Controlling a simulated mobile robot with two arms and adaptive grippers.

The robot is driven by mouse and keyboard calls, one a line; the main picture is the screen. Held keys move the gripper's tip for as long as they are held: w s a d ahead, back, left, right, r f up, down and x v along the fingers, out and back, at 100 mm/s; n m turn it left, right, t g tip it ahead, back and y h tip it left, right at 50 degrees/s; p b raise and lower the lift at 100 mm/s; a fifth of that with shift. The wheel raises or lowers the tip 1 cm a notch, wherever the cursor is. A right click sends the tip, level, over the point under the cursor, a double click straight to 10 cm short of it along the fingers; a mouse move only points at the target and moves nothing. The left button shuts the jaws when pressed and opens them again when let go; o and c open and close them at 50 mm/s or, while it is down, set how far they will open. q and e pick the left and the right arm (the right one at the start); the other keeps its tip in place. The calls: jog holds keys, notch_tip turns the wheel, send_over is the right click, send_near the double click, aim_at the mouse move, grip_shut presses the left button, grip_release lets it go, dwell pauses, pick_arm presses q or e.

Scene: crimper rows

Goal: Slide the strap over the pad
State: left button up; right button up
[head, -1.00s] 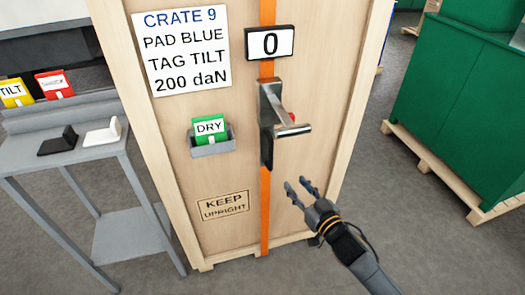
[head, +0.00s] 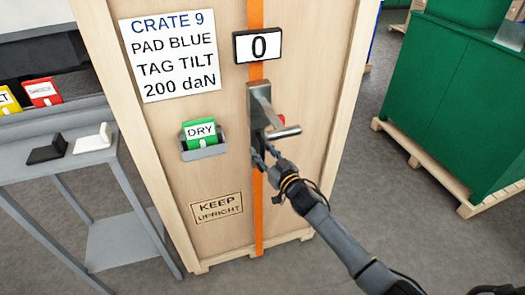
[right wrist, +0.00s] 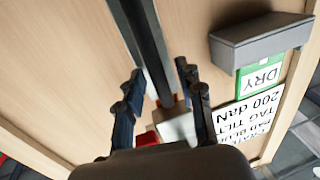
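An orange strap (head: 258,220) runs down the front of the wooden crate (head: 222,228), passing behind a grey metal tensioner (head: 257,108) with a lever handle (head: 283,132). No pad shows under the visible strap. A black angled piece (head: 47,149) and a white one (head: 93,139), possibly pads, lie on the grey table at the left. My right gripper (head: 264,157) is at the lower end of the tensioner, just below the handle. In the right wrist view its fingers (right wrist: 162,92) are apart, with a dark bar between them; contact is unclear. My left gripper is not in view.
A display reading 0 (head: 258,46) sits above the tensioner. A green DRY tag (head: 199,132) stands in a grey holder (head: 205,149). The grey table (head: 70,172) is left of the crate; a green container (head: 455,95) on a pallet is at the right. Floor between is clear.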

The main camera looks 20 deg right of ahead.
jog(key=shift+w, duration=0.25)
grip_shut()
jog(key=d, duration=1.3)
jog(key=shift+w+f, duration=0.2)
jog(key=shift+w, duration=0.1)
jog(key=shift+d, duration=0.15)
